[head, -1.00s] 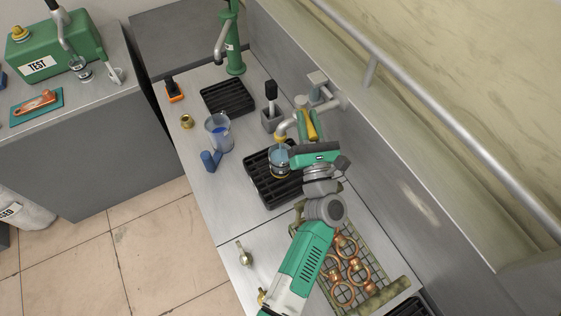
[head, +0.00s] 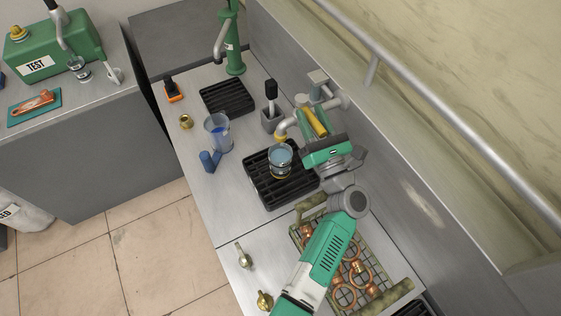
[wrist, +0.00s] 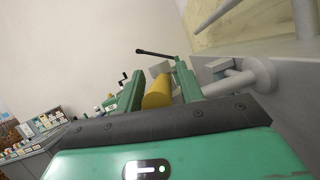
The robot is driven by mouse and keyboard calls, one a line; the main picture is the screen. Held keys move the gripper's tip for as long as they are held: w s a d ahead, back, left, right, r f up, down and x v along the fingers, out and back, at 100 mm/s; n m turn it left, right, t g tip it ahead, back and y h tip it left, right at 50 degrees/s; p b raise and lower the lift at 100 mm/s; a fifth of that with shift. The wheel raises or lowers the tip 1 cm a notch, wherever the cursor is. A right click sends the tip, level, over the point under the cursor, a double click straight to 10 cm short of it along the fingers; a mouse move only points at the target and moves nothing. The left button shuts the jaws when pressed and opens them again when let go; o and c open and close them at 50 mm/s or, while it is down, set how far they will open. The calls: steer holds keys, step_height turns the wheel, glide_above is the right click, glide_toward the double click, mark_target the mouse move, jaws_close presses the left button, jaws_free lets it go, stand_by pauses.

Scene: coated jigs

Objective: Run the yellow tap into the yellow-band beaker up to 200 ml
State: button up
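The yellow tap (head: 281,135) has its spout over the yellow-band beaker (head: 280,161). The beaker stands upright on a black grate (head: 262,190) and holds pale blue liquid. Its graduations are too small to read, and I cannot make out a stream. My gripper (head: 317,122) has its green fingers on both sides of the tap's yellow handle (head: 318,126) and appears closed on it. In the wrist view the handle (wrist: 158,92) lies between the two fingers (wrist: 160,88), with little gap.
A blue-marked beaker (head: 218,132) and a blue piece (head: 210,161) stand left of the grate. A black-handled tool (head: 270,98) stands behind it. A wire basket of copper rings (head: 350,275) lies below my arm. The wall rises at the right.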

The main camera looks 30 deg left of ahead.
steer(key=shift+o, duration=0.4)
steer(key=shift+d, duration=0.1)
steer(key=shift+s+d+r+p, duration=0.1)
steer(key=shift+s+d+p, duration=0.05)
steer(key=shift+d+p, duration=0.15)
steer(key=s+d+p, duration=0.3)
steer(key=d, duration=0.2)
steer(key=shift+d, duration=0.25)
steer(key=shift+s, duration=0.1)
steer(key=v, duration=0.8)
steer(key=shift+a+p, duration=0.1)
steer(key=shift+p, duration=0.25)
